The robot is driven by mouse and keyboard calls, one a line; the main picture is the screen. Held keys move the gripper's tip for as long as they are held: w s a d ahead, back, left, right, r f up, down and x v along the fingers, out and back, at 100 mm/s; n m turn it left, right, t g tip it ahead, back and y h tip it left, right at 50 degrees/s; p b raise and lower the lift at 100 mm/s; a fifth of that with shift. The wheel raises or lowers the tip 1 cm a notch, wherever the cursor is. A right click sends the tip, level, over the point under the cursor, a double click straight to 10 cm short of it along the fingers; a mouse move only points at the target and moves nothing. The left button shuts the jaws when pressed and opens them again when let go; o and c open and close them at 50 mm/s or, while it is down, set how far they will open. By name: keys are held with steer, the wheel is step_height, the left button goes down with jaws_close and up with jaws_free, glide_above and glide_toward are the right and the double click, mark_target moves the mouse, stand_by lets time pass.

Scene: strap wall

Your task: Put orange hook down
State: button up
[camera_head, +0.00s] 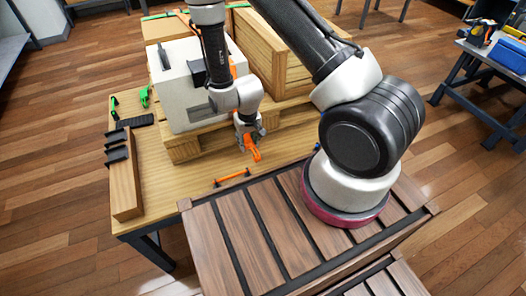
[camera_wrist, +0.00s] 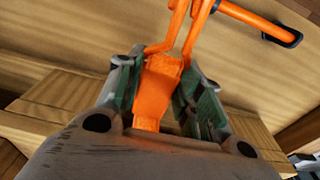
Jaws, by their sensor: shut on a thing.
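The orange hook (camera_head: 251,146) hangs from my gripper (camera_head: 247,130) in the head view, above the wooden table (camera_head: 196,181) and in front of the white box. In the wrist view, my gripper (camera_wrist: 165,85) is shut on the body of the orange hook (camera_wrist: 157,90), between its two green-lined fingers. The hook's bent orange prongs (camera_wrist: 178,28) reach out past the fingertips. I cannot tell whether the hook touches anything below it.
An orange bar (camera_head: 232,178) with dark ends lies near the table's front edge; it also shows in the wrist view (camera_wrist: 255,20). A white box (camera_head: 190,85) stands on a wooden pallet (camera_head: 185,150). A wooden block with black brackets (camera_head: 123,175) is at left. Bare tabletop lies between.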

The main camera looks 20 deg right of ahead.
mark_target(250, 157)
steer(key=shift+d+f, duration=0.25)
steer(key=shift+f, duration=3.05)
steer(key=shift+f, duration=0.1)
steer(key=shift+f, duration=0.45)
steer(key=o, duration=0.8)
steer(key=shift+f, duration=0.1)
